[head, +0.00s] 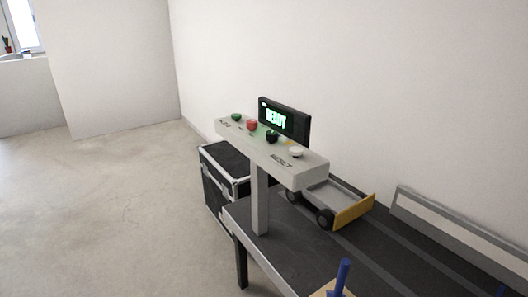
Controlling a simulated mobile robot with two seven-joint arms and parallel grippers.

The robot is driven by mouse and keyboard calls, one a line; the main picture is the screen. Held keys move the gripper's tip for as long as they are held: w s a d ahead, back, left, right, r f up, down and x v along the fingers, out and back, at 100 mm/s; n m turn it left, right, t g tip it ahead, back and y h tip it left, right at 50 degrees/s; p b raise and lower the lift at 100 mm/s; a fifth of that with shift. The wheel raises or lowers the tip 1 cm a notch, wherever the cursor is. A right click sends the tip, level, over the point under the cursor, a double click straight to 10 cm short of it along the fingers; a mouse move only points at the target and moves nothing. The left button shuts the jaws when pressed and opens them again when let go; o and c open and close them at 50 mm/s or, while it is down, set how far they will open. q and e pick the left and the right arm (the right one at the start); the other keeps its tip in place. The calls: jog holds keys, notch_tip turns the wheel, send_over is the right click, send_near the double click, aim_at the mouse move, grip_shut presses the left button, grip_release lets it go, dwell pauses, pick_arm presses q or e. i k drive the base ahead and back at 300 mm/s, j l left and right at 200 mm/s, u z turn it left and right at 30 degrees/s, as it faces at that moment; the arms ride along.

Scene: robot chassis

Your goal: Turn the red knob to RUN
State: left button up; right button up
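A grey control panel (240,139) stands on a post on a dark table. A red knob (252,125) sits on its top, between a green button (236,117) and a black knob (271,137). A white button (296,151) is at the panel's right end, beside the word RESET. A dark display (285,119) behind the controls shows READY in green. The small labels near the red knob are too small to read, and I cannot tell which way it points. Neither of my grippers is in view.
A black case with metal edges (224,172) stands on the floor behind the table. A small wheeled chassis with a yellow end plate (354,211) is on the table (285,251), right of the post. A blue upright piece (342,275) is at the front. The floor at left is clear.

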aim_at(252, 124)
jog(key=z, duration=0.35)
jog(key=i+j+z, duration=0.1)
jog(key=j+z, duration=0.15)
jog(key=z, duration=0.15)
jog(key=j+z, duration=0.2)
jog(key=z, duration=0.2)
jog(key=j+z, duration=0.65)
jog(key=j, duration=0.25)
jog(key=k+j+z, duration=0.2)
jog(key=j, duration=0.25)
jog(key=i, duration=0.1)
